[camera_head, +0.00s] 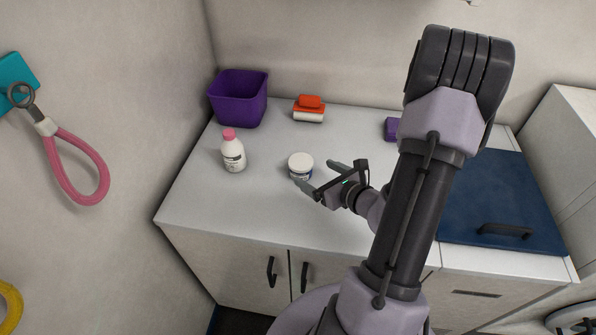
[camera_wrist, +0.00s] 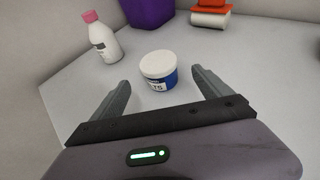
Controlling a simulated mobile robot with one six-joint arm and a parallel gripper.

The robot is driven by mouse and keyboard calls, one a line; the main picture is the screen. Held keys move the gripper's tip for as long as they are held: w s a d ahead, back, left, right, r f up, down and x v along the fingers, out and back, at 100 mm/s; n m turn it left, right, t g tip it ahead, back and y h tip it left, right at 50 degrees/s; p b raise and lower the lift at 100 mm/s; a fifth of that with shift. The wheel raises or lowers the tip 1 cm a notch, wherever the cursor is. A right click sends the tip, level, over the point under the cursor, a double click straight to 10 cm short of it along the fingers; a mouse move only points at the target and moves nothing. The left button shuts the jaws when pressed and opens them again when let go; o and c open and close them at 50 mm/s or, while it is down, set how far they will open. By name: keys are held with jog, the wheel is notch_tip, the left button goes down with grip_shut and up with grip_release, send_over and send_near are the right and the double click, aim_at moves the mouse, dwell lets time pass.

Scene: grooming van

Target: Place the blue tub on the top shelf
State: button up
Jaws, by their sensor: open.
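The blue tub (camera_wrist: 161,77) has a white lid and a blue label band with white lettering. It stands upright on the counter, and in the head view the tub (camera_head: 300,162) shows mostly its white lid. My gripper (camera_head: 318,174) is open and empty, low over the counter, with its fingers pointing toward the tub. In the wrist view the tub is just beyond and between the two fingertips of my gripper (camera_wrist: 160,78), not gripped. I cannot tell whether a finger touches it. No top shelf is clearly visible in either view.
A white bottle with a pink cap (camera_head: 232,152) stands left of the tub on the counter (camera_head: 260,200). A purple bin (camera_head: 239,98) and a red-and-white brush-like item (camera_head: 309,108) are behind. A blue panel with a handle (camera_head: 500,200) lies at right. A pink loop (camera_head: 80,165) hangs left.

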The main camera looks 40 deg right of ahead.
aim_at(309, 169)
jog(key=x, duration=0.5)
jog(key=shift+w+b, duration=0.35)
jog(key=shift+b, duration=0.05)
jog(key=b+x, duration=0.1)
jog(key=x, duration=0.4)
jog(key=shift+w+f+b, duration=0.1)
jog(key=shift+w+b, duration=0.25)
